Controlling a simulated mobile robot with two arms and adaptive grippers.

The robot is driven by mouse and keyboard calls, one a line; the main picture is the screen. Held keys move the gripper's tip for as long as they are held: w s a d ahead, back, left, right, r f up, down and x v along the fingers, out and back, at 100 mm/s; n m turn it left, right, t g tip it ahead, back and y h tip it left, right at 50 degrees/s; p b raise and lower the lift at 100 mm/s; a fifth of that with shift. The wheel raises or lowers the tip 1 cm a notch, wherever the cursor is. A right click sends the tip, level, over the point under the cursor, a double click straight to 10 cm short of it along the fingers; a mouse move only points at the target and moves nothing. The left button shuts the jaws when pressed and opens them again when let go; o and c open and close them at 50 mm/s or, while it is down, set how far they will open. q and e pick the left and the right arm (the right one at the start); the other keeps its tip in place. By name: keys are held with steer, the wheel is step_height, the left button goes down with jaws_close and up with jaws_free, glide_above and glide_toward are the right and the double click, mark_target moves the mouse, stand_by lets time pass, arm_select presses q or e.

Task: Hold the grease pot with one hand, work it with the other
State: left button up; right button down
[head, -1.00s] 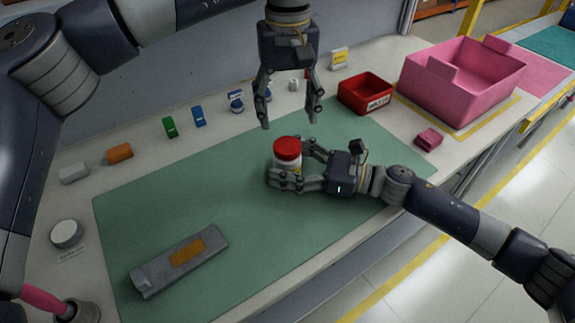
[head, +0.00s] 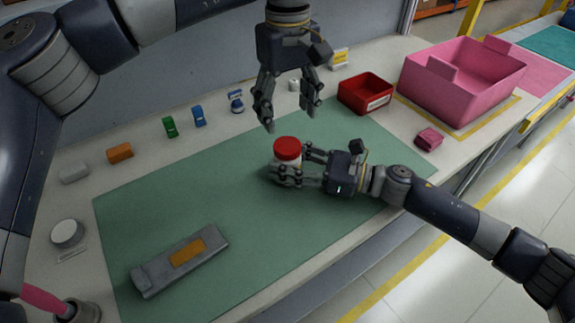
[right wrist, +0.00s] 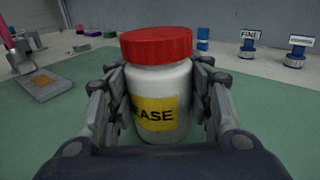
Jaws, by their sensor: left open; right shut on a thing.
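The grease pot (head: 288,152) is a white jar with a red lid, upright on the green mat (head: 160,215). In the right wrist view the pot (right wrist: 160,90) shows a yellow label reading "EASE", and the lid is on it. My right gripper (head: 286,172) is shut around the pot's body from the right. In the right wrist view its fingers (right wrist: 160,110) press both sides of the jar. My left gripper (head: 292,118) is open and empty, pointing down above and slightly behind the red lid, apart from it.
A red bin (head: 366,94) and a pink crate (head: 463,80) stand at the back right, with a small pink box (head: 429,139) near them. Several small coloured blocks and stamps line the back edge. A grey plate (head: 180,262) lies on the mat's front left.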

arm_select(q)
steer(key=n, duration=0.9)
steer(key=shift+n, duration=0.3)
steer(key=n, duration=0.4)
steer(key=shift+n, duration=0.3)
steer(key=n, duration=0.4)
steer(key=shift+n, duration=0.4)
steer(key=n, duration=0.4)
steer(key=shift+n, duration=0.3)
steer(key=n, duration=0.4)
steer(key=shift+n, duration=0.3)
steer(key=n, duration=0.4)
steer(key=shift+n, duration=0.3)
steer(key=n, duration=0.4)
